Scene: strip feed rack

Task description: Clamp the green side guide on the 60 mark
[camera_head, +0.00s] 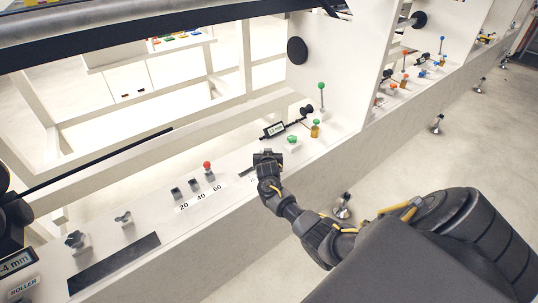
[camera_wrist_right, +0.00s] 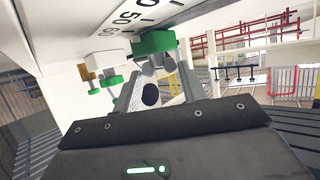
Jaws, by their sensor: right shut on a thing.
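My right gripper (camera_head: 267,156) reaches in over the white machine ledge and hides part of a dark scale strip there. In the right wrist view its two fingers (camera_wrist_right: 158,85) are shut on a grey part below a green piece, which looks like the green side guide (camera_wrist_right: 153,43). The guide is beside a white scale (camera_wrist_right: 122,18) on which 50 and 60 can be read. Its exact reading cannot be told. In the head view the gripper covers the guide. My left gripper is not in view.
A green knob (camera_head: 292,139), a green-topped brass post (camera_head: 316,128) and a green ball on a rod (camera_head: 321,86) stand behind the gripper. A small display (camera_head: 273,129) is close by. A red-knobbed lever (camera_head: 208,167) stands left, above a 20-40-60 label (camera_head: 201,197).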

